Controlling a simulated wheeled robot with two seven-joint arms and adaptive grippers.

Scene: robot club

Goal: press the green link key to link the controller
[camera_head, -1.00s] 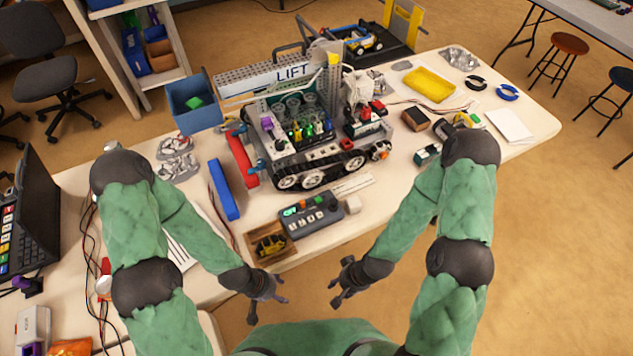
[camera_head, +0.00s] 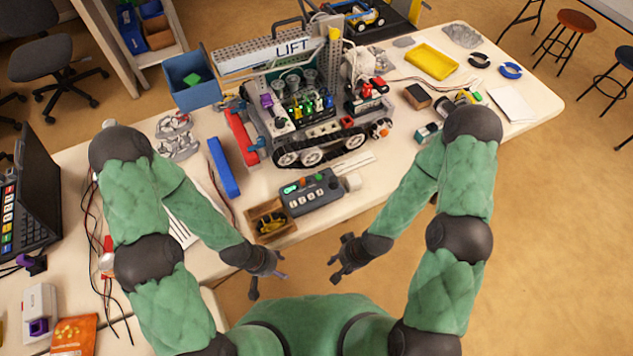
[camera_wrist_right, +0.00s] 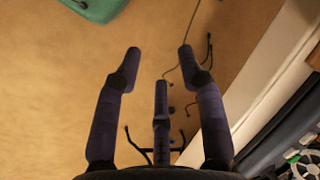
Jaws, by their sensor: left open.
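The grey controller (camera_head: 316,198) lies on the table near its front edge, in the head view. Its top has a lit green patch (camera_head: 290,188), an orange-red button (camera_head: 304,181), a small green button (camera_head: 318,176) and a row of pale keys. Which green part is the link key I cannot tell. My left gripper (camera_head: 268,276) is open and empty, in front of the table edge, below and left of the controller. My right gripper (camera_head: 340,264) is empty, below and right of it.
A wooden box (camera_head: 282,230) with a yellow item sits left of the controller. The tracked robot (camera_head: 315,125) stands behind it. A blue bar (camera_head: 223,167) lies further left. A white block (camera_head: 352,181) is at the controller's right end. The table front right of it is clear.

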